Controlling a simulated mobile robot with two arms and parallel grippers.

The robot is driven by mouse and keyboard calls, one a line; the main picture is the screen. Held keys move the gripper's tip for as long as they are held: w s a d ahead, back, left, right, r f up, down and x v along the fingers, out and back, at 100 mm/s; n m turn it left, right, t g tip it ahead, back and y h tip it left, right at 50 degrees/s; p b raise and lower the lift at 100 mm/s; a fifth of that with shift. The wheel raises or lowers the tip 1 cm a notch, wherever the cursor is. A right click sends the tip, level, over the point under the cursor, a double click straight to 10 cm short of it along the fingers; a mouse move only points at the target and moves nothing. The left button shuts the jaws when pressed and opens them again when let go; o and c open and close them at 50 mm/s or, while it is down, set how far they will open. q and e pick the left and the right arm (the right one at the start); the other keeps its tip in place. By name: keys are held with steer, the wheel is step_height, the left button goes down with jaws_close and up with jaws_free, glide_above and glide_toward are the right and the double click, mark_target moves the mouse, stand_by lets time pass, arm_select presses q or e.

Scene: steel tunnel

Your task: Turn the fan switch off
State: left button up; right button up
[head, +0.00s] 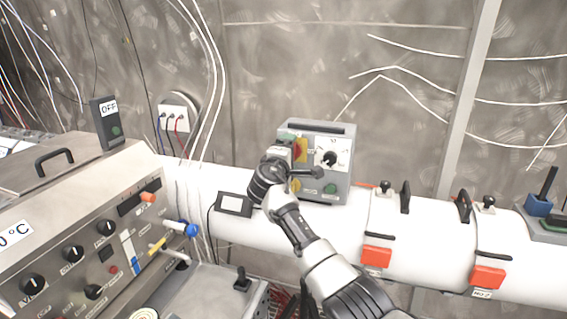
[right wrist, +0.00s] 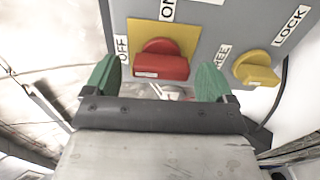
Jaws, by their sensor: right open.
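The fan switch is a red rotary knob (right wrist: 163,60) on a yellow plate (right wrist: 190,32), on the front of a grey control box (head: 345,165). In the right wrist view an OFF label (right wrist: 122,50) is left of the plate and an ON label (right wrist: 168,9) is above it. I cannot tell for sure which label the knob points to. My right gripper (right wrist: 158,74) is open, its green fingers on either side of the red knob, with no clear contact. In the head view my right gripper (head: 284,151) partly hides the box's left front. My left gripper is not in view.
A yellow knob (right wrist: 257,68) with FREE and LOCK labels is right of the red one. The box stands on a white pipe (head: 420,235) with red-tagged clamps. A console (head: 75,235) with knobs stands left, near a dark box with an OFF sign (head: 108,107).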

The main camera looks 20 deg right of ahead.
steer(key=b+v, duration=0.3)
steer(key=v, duration=0.7)
